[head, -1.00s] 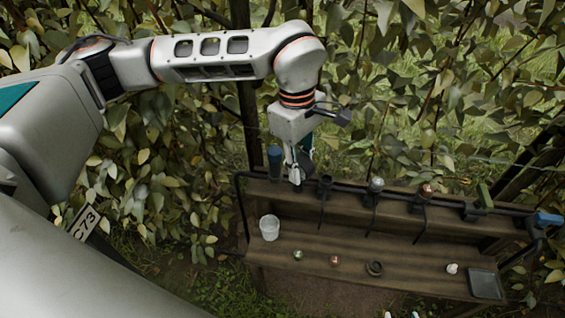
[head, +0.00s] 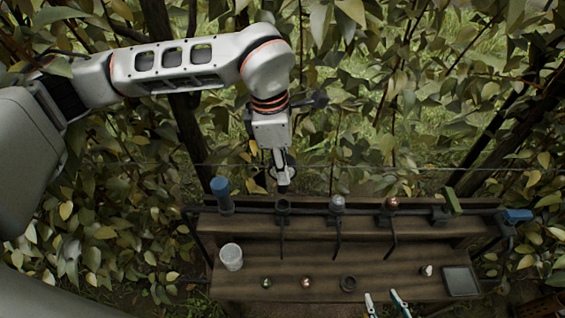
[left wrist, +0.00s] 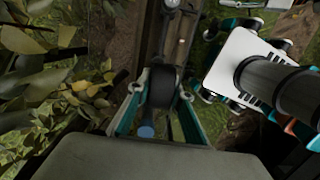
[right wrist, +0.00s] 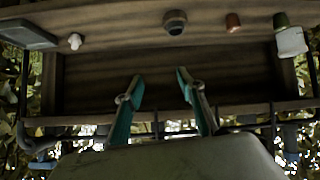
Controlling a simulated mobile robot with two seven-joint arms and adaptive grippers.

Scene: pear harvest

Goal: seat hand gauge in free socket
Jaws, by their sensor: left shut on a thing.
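My left gripper (head: 283,172) points down above the back rail and is shut on a dark object, taken to be the hand gauge (head: 284,188). In the left wrist view the gauge (left wrist: 162,85) is a dark rounded body between the two fingers. A dark ring-shaped socket (head: 283,206) on the rail lies just below the gauge. I cannot tell whether they touch. Sockets to the right hold a silver-topped piece (head: 338,202) and a copper-topped piece (head: 390,203). My right gripper (head: 386,300) is at the bench's front edge, open and empty in the right wrist view (right wrist: 157,84).
A green piece (head: 453,201) and a blue one (head: 516,215) are at the right. The shelf holds a white cup (head: 231,257), small caps, a dark ring (head: 348,283) and a grey tray (head: 461,281).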

